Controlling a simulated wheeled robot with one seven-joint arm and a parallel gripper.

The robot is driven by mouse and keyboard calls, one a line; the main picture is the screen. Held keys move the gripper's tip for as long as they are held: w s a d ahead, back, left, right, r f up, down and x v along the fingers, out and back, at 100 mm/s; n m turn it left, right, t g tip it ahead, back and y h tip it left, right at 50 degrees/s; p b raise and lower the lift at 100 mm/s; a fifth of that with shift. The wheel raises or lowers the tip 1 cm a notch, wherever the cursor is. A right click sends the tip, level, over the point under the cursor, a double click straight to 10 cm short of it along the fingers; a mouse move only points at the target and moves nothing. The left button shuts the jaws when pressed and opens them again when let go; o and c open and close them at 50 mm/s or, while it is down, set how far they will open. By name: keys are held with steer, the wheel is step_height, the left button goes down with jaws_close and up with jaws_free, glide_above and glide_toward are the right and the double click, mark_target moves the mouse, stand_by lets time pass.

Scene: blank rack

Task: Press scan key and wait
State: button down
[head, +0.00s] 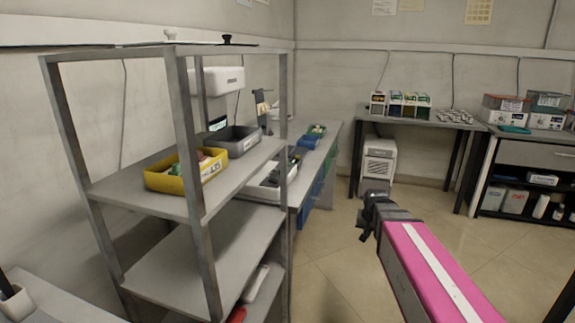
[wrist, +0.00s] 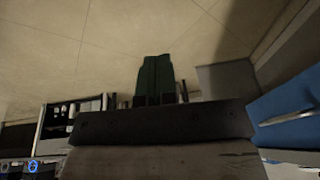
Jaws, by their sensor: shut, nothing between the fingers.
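My gripper (head: 374,208) is at the end of my pink arm, in the open floor area to the right of the metal shelf rack in the head view. In the wrist view its dark green fingers (wrist: 155,75) are together, with nothing between them. No scan key can be made out in either view. A small dark screen (head: 218,124) shows behind the rack, below a white wall unit (head: 222,80). My gripper is well apart from both.
The metal rack (head: 190,205) fills the left, with a yellow bin (head: 160,181) and a grey bin (head: 243,147) on its upper shelf. A long bench (head: 325,137) runs behind it. A table (head: 425,122) with boxes stands at the back. The tiled floor (head: 335,270) between is clear.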

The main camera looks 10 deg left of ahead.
steer(key=w+a+r+t+y, duration=0.1)
steer(key=w+a+r, duration=0.3)
steer(key=a+r, duration=0.7)
steer(key=w+a+r+m+t+y, duration=0.1)
steer(key=w+a+r, duration=0.3)
steer(key=a+r, duration=0.7)
steer(key=w+a+r+m+t+y, duration=0.1)
steer(key=w+a+r+t+y, duration=0.1)
steer(key=a+r, duration=0.9)
steer(key=shift+w+t, duration=0.4)
steer(key=shift+w, duration=0.5)
steer(key=shift+f, duration=4.4)
steer(key=shift+f, duration=0.15)
steer(key=shift+f, duration=0.25)
